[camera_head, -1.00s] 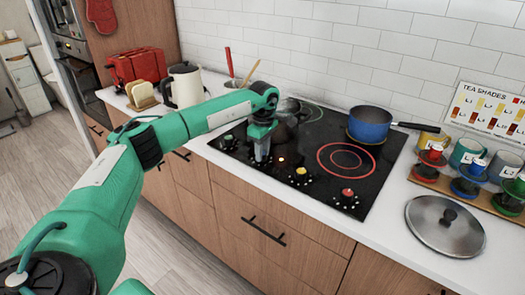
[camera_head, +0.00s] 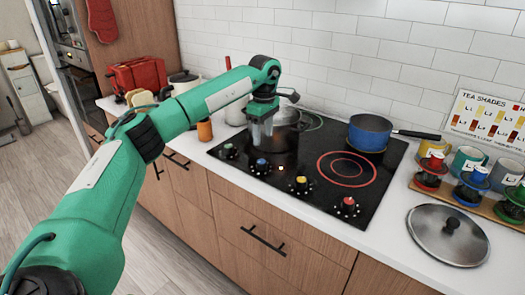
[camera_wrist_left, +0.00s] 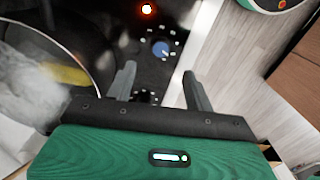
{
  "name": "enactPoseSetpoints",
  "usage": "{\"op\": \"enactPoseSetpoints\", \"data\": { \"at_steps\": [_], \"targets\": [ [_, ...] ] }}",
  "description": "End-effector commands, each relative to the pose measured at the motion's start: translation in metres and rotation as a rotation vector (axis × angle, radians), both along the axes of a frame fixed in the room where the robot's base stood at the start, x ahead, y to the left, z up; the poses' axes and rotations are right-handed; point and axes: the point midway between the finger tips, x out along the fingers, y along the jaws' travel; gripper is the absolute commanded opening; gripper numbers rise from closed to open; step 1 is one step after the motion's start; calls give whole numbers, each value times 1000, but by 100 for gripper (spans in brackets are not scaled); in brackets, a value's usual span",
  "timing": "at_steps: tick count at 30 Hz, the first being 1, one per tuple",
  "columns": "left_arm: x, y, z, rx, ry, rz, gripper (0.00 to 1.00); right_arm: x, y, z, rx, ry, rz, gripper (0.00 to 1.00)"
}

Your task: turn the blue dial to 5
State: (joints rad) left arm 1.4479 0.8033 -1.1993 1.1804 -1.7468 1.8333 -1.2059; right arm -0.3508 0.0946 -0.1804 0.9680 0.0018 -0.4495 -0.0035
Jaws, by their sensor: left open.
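The blue dial (camera_head: 261,165) is second from the left in the row of knobs along the front of the black cooktop (camera_head: 245,178). It also shows in the left wrist view (camera_wrist_left: 160,48), ringed by small white marks; I cannot read its setting. My left gripper (camera_head: 262,133) is open and empty, above and behind the dial in the head view, apart from it. In the left wrist view the dial appears just beyond the gap between the two fingers (camera_wrist_left: 159,72). My right gripper is not in view.
A steaming pot (camera_head: 287,135) stands close behind my left gripper. A blue saucepan (camera_head: 370,132) stands at the back right. A lid (camera_head: 448,233) lies on the counter.

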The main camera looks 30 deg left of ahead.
Motion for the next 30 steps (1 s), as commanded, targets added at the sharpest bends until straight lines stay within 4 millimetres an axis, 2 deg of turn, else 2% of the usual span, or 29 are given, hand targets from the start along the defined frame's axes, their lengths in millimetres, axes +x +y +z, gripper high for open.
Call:
{"op": "enactPoseSetpoints", "data": {
  "at_steps": [3, 9, 30],
  "targets": [
    [1, 0, 22, -1, -2, 1, 53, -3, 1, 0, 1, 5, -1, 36],
    [2, 1, 40, 0, 0, 1, 53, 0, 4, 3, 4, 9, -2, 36],
    [2, 1, 42, 0, 0, 1, 53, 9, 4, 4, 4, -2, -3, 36]
  ]
}}
